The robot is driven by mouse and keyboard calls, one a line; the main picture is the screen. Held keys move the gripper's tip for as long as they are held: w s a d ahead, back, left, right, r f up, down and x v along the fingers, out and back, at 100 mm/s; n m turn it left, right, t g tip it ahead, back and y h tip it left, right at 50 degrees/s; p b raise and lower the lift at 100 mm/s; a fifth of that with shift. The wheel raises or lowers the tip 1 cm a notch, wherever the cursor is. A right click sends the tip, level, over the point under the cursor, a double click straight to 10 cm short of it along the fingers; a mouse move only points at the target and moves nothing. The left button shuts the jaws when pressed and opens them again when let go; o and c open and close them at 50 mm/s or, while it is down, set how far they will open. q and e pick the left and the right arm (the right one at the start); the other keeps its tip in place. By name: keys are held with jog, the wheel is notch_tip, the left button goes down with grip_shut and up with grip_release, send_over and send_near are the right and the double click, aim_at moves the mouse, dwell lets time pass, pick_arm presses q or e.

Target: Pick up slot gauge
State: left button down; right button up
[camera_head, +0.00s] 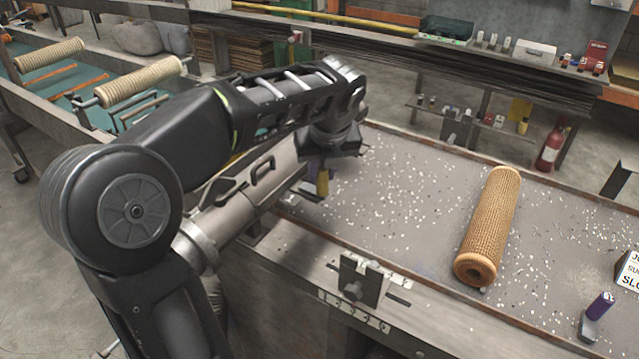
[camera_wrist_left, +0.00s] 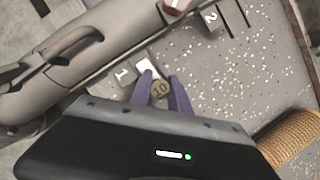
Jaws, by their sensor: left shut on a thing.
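The slot gauge shows as a yellow-brown piece with a round top marked 10 in the left wrist view (camera_wrist_left: 160,91), and as a short yellow-brown upright handle in the head view (camera_head: 322,183). My left gripper (camera_wrist_left: 163,93) is shut on it, with a purple finger on either side of the handle. In the head view the gripper (camera_head: 321,172) is over the left end of the grey table, partly hidden under my wrist. The gauge's lower part is mostly hidden, so I cannot tell whether it touches the surface. My right gripper is not in view.
A woven mesh tube (camera_head: 490,225) lies on the speckled table (camera_head: 410,180). A purple-handled piece (camera_head: 600,306) stands at the right, near a sign (camera_head: 630,270). A grey metal machine part (camera_head: 250,190) lies close beside my gripper.

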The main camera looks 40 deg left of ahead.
pick_arm(q)
jog(key=shift+r, duration=0.15)
notch_tip(320, 180, up, 10)
jog(key=shift+f+p, duration=0.1)
jog(key=shift+p, duration=0.3)
dwell(0.8)
